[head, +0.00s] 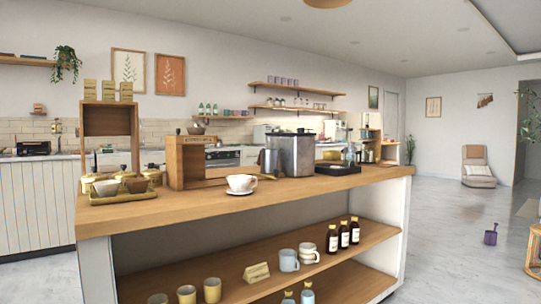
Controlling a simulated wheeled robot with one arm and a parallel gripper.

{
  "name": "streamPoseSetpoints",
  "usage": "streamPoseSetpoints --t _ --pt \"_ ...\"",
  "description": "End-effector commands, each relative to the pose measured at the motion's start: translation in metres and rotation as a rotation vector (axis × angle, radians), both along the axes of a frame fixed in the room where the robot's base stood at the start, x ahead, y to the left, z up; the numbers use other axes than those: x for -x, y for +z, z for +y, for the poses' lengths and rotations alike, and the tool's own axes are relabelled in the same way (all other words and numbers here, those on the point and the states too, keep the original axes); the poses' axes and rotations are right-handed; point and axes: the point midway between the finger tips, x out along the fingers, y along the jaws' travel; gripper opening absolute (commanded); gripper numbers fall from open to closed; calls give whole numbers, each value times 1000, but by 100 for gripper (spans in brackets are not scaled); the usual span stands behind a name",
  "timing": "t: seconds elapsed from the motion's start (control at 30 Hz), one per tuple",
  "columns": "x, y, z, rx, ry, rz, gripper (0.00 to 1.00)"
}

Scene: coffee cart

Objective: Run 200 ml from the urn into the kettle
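A grey metal container with a dark top (297,155) stands on the wooden counter of the cart, right of centre; it may be the urn, and I cannot make out a tap on it. A small silver vessel (269,162) stands close to its left side. I cannot tell whether that vessel is the kettle. A dark tray (338,170) on the right part of the counter bears a clear vessel (350,156), too small to identify. No water level or volume mark is readable. My gripper is not in view.
A white cup on a saucer (241,185) stands near the counter's front edge. A wooden box (190,160) and a tray of bowls (122,197) are to its left. Bottles (343,235) and mugs (289,260) stand on the shelf below. Floor is open at right, with a purple bucket (490,238).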

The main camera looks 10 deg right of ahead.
Motion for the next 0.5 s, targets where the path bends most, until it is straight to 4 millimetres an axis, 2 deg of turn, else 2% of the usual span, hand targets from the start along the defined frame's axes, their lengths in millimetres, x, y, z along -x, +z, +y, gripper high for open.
streamPoseSetpoints --t 0.07,0.43,0.5 --pt "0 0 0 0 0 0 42" --pt "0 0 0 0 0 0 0" --pt "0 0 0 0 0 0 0"
